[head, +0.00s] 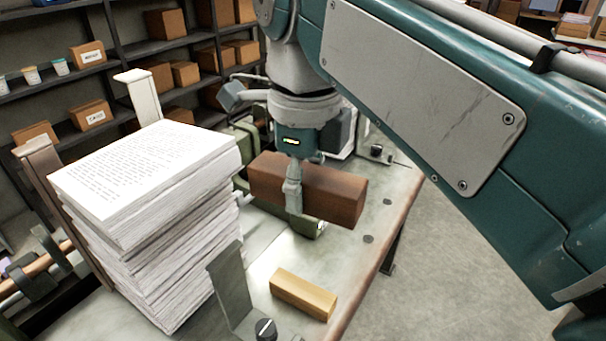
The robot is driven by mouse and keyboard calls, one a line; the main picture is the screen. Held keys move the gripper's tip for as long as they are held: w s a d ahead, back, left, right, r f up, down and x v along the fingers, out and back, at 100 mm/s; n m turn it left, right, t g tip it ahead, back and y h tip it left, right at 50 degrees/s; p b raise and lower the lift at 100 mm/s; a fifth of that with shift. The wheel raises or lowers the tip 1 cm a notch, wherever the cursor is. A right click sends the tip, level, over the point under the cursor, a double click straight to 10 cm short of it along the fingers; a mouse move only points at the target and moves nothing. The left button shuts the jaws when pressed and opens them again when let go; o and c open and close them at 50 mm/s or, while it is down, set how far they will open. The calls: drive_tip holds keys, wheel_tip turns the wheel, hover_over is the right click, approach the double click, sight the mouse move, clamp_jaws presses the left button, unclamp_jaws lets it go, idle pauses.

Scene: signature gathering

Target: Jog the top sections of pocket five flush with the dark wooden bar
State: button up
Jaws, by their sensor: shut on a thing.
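The dark wooden bar (330,194) is a reddish-brown block held across my gripper (294,196), which is shut on it. The bar is above the metal table, to the right of a tall stack of printed sections (150,170), with a narrow gap showing between them. The stack's upper sheets overhang unevenly, and its layers are staggered. The stack stands in a pocket between upright metal guides (228,285). No pocket number is readable. The far finger of my gripper is hidden behind the bar.
A light wooden block (303,293) lies on the table (352,262) near its right edge. A black knob (265,328) stands at the front. Another upright guide (138,94) rises behind the stack. Shelves with brown boxes (88,56) stand at the back left. The floor at right is clear.

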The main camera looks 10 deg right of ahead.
sight(266, 182)
drive_tip(key=a, duration=0.1)
drive_tip(key=w+a+f, duration=0.2)
drive_tip(key=a, duration=0.1)
drive_tip(key=shift+f, duration=0.25)
drive_tip(key=shift+w+a+f, duration=0.15)
drive_tip(key=shift+a+f, duration=0.05)
drive_tip(key=shift+f, duration=0.05)
drive_tip(key=shift+w+a+f, duration=0.1)
drive_tip(key=shift+w+a, duration=0.2)
drive_tip(key=shift+w, duration=0.4)
drive_tip(key=shift+w+a, duration=0.25)
drive_tip(key=shift+a, duration=0.4)
drive_tip(key=shift+w, duration=0.25)
drive_tip(key=shift+s+d+r, duration=0.95)
drive_tip(key=shift+d+r, duration=0.05)
drive_tip(key=shift+r, duration=0.05)
